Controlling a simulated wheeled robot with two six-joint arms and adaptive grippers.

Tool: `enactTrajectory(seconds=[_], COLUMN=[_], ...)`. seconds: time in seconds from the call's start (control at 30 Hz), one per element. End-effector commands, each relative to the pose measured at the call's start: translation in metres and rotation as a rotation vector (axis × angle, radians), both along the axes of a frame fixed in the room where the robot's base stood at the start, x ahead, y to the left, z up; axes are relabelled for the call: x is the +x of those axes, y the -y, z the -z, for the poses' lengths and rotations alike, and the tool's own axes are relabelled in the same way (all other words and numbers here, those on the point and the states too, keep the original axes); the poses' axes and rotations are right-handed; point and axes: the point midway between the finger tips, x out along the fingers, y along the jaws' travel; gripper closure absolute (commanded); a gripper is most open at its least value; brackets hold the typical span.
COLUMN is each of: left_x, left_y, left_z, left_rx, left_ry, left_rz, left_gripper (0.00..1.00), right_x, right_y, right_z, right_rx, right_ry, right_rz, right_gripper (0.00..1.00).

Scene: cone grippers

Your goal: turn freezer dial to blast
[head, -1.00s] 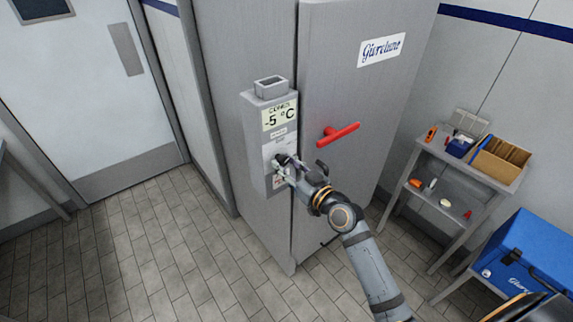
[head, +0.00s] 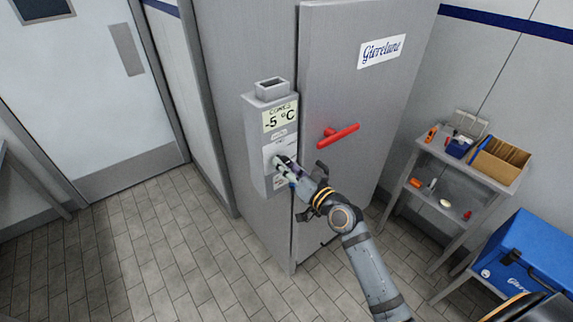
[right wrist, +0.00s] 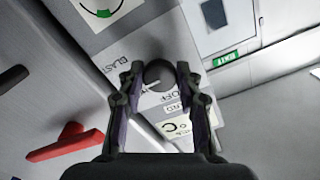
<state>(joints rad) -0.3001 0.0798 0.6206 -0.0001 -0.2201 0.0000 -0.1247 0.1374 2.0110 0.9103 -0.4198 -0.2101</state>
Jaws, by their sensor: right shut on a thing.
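The freezer dial is a dark round knob (right wrist: 159,75) on a white label plate with printed words, BLAST at the left and OFF near the knob, in the right wrist view. My right gripper (right wrist: 158,72) is shut on the dial, one finger on each side of it. In the head view the right gripper (head: 280,163) reaches the front of the grey control box (head: 256,150) on the freezer, and it hides the dial there. My left gripper is not in view.
The tall grey freezer (head: 345,85) has a red handle (head: 338,134) right of the control box. A shelf cart (head: 490,178) with small items and a blue cool box (head: 530,255) stand at the right. The tiled floor at left is clear.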

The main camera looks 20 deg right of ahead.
Motion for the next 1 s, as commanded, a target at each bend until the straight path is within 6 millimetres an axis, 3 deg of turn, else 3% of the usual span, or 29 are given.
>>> enactTrajectory(seconds=[0.5,1.0], left_x=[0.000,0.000], left_y=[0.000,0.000], left_z=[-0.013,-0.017], left_rx=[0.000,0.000], left_ry=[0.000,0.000], left_rz=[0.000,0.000], left_gripper=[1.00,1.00], right_x=[0.000,-0.001], right_y=[0.000,-0.001], right_z=[0.000,0.001], right_rx=[0.385,0.516], right_ry=[-0.143,-0.190], right_rz=[0.001,0.001], right_gripper=[0.97,0.97])
